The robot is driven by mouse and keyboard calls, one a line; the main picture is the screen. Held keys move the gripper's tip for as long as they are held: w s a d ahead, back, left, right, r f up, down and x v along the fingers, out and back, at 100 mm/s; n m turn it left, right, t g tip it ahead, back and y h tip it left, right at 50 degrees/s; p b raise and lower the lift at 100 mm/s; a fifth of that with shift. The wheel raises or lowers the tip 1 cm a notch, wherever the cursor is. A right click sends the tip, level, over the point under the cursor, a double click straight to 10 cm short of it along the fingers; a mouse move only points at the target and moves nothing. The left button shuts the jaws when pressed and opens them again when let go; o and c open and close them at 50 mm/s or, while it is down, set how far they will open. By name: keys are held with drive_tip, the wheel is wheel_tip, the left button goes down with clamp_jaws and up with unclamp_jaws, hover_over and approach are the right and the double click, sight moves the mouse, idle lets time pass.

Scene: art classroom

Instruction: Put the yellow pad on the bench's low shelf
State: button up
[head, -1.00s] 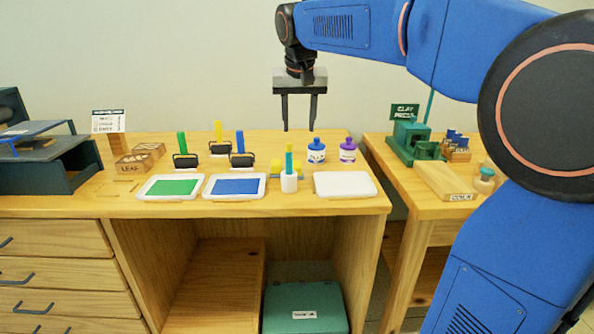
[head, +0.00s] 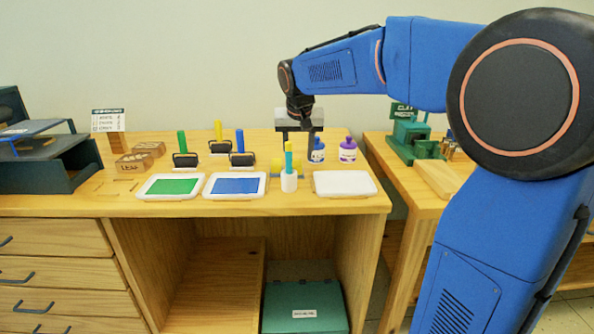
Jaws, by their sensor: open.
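A small yellow thing (head: 277,168), likely the yellow pad, lies on the bench top behind a white cup (head: 289,183) with a teal stick. The cup hides part of it, so its full shape cannot be told. My gripper (head: 298,148) is open and empty, pointing down above and near the yellow thing; the teal stick stands in front of it. The bench's low shelf (head: 215,285) is a wooden board in the open bay under the top. Its visible part is bare.
Green (head: 170,186) and blue (head: 235,185) ink trays and an empty white tray (head: 345,183) line the front edge. Rollers (head: 240,155) stand behind. Blue (head: 317,152) and purple (head: 348,151) bottles stand right of my gripper. A teal box (head: 305,308) sits right of the low shelf.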

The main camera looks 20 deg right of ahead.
sight(297, 162)
drive_tip(key=shift+x, duration=2.75)
drive_tip(key=shift+a, duration=0.2)
drive_tip(key=c, duration=0.9)
